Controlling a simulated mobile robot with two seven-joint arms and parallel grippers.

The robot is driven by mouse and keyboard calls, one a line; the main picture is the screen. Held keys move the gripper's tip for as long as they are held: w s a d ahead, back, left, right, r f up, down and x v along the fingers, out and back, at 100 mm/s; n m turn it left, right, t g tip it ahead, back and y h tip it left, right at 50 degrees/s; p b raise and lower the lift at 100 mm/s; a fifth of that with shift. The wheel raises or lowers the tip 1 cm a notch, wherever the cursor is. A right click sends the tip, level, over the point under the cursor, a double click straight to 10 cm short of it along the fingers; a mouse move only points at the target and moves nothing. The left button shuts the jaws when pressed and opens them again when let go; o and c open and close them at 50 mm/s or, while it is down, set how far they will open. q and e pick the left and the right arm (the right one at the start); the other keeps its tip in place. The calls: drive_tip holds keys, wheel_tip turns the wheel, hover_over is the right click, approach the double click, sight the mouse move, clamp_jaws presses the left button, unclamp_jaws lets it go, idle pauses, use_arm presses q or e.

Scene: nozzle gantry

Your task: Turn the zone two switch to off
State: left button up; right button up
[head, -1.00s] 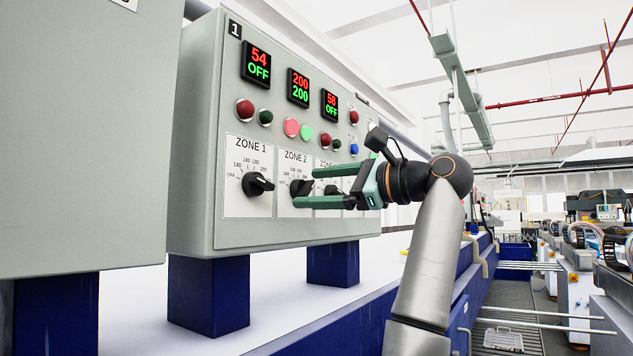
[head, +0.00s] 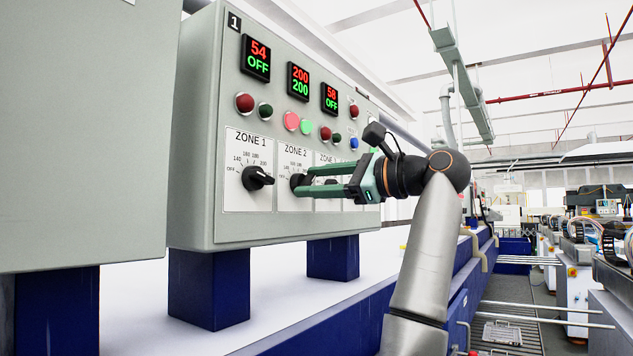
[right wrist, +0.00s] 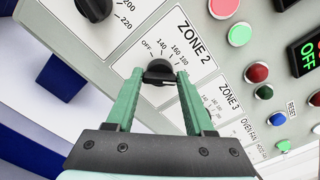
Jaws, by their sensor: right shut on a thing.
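The zone 2 switch (head: 298,182) is a black rotary knob on a white dial plate marked ZONE 2 (head: 295,150), on the grey control panel. My right gripper (head: 309,180) has its green fingers shut on this knob, one on each side. The right wrist view shows the knob (right wrist: 158,70) between the two fingertips, with OFF and temperature marks around it. I cannot tell clearly which mark the knob points to. The zone 2 display (head: 299,86) reads 200 in red over 200 in green. My left gripper is not in view.
The zone 1 knob (head: 257,178) is close to the left of the fingers. The zone 3 plate (head: 325,159) is partly hidden behind my right gripper. Buttons, including a lit pink one (head: 291,121), sit above. Blue legs (head: 208,290) support the panel.

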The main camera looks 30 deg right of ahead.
clamp_jaws()
drive_tip(key=shift+n, duration=0.3)
drive_tip(key=n, duration=0.5)
drive_tip(key=shift+f, duration=0.15)
drive_tip(key=n, duration=0.6)
drive_tip(key=shift+f+n, duration=0.1)
drive_tip(key=shift+n, duration=0.3)
drive_tip(key=n+p, duration=0.3)
drive_tip(key=n, duration=0.8)
drive_tip(key=shift+f+n, duration=0.15)
drive_tip(key=shift+n, duration=0.15)
drive_tip(key=shift+p, duration=0.3)
